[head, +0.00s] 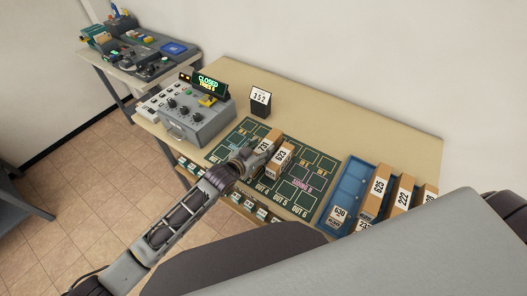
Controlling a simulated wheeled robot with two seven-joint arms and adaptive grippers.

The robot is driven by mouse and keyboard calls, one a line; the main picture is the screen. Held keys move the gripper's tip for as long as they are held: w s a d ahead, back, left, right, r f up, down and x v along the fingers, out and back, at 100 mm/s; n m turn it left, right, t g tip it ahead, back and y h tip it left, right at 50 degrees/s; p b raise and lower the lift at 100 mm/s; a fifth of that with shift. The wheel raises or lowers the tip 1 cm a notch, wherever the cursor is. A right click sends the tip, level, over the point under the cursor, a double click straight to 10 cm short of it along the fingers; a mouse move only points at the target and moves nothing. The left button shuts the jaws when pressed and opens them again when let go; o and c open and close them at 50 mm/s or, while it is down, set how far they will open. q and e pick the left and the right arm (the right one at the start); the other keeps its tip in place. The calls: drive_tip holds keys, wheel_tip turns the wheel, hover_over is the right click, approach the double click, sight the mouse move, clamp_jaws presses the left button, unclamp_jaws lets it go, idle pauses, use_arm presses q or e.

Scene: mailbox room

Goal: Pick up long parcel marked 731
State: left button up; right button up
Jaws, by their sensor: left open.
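The long parcel marked 731 (265,145) is a brown box with a white label. It sits on the dark green mat (233,142) with printed OUT spaces. My left gripper (252,157) is open at the near-left end of this parcel and hides part of it. I cannot tell whether the fingers touch it or stand around it. My right gripper is not in view.
A parcel marked 623 (281,156) stands close on the right of 731. A blue divided tray (349,184) and upright parcels, 625 (377,187) and 222 (402,193), are farther right. A grey control box (196,118) and a 352 sign (260,102) stand behind and left.

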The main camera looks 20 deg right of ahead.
sight(262, 149)
use_arm(q)
drive_tip(key=shift+w+d+f, duration=0.1)
drive_tip(key=shift+w+d, duration=0.1)
drive_tip(key=shift+d, duration=0.05)
idle(0.3)
drive_tip(key=c, duration=1.1)
drive_tip(key=shift+r, duration=0.2)
drive_tip(key=shift+r+b, duration=0.3)
drive_tip(key=shift+r, duration=4.6)
